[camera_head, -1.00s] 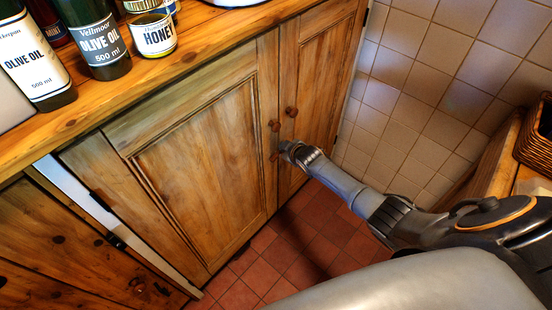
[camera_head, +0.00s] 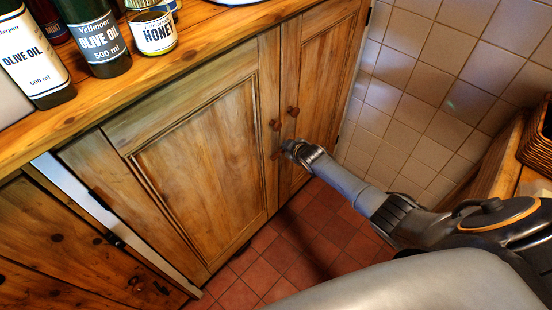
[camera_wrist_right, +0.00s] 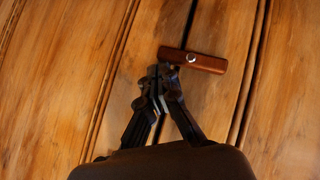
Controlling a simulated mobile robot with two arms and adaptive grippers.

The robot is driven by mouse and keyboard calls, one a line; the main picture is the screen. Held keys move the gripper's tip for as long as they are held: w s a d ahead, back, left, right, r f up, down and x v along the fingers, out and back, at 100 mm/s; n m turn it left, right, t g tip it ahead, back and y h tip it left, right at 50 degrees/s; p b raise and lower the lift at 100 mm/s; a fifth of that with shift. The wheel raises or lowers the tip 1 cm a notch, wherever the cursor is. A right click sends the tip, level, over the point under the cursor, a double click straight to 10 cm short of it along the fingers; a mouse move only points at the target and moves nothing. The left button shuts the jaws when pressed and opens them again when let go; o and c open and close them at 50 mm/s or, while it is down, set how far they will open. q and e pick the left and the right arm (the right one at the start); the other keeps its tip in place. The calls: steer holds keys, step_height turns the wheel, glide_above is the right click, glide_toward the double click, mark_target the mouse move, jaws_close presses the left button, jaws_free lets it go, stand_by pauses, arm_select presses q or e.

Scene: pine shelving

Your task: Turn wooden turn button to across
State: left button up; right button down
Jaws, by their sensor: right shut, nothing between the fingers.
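The wooden turn button (camera_wrist_right: 205,62) is a small reddish-brown bar with a bright screw. In the right wrist view it lies across the dark gap between the two cupboard doors, slightly tilted, its left end over the left door. In the head view a small part of the button (camera_head: 276,155) shows beside my right gripper (camera_head: 287,147). My right gripper (camera_wrist_right: 155,82) is shut and empty, its fingertips just below the button's left end. I cannot tell whether they touch it. My left gripper is not in view.
Two round knobs, the left knob (camera_head: 275,125) and the right knob (camera_head: 293,111), sit above the gripper on the doors. Bottles and a honey jar (camera_head: 153,32) stand on the worktop (camera_head: 200,42). A tiled wall (camera_head: 415,90) and a wicker basket (camera_head: 538,140) are to the right.

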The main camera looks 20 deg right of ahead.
step_height(320, 180, up, 6)
steer(key=p, duration=0.6)
steer(key=shift+r, duration=0.1)
steer(key=s+d+r, duration=0.2)
steer(key=s+r, duration=0.4)
steer(key=shift+s+d+r+p, duration=0.2)
steer(key=shift+s+d+p, duration=0.05)
steer(key=shift+d+p, duration=0.1)
